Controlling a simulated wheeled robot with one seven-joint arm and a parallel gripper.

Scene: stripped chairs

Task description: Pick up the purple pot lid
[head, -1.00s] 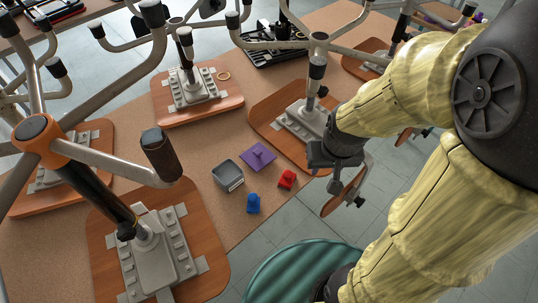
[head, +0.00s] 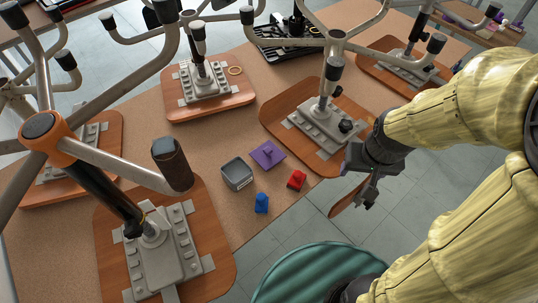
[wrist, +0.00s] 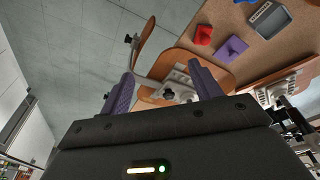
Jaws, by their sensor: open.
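The purple pot lid (head: 267,154) is a flat square with a small knob on top. It lies on the brown tabletop, between a grey square pot and an upturned chair seat. It also shows at the upper right of the wrist view (wrist: 231,48). My gripper (head: 362,186) is to the right of the lid in the head view, past the table's edge and over the floor. In the wrist view its two purple-grey fingers (wrist: 160,92) stand wide apart with nothing between them.
The grey pot (head: 237,173), a red block (head: 297,180) and a blue block (head: 262,203) stand close to the lid. Wooden chair seats with metal legs (head: 325,110) crowd the table. A green round seat (head: 310,272) is below, in front of the table.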

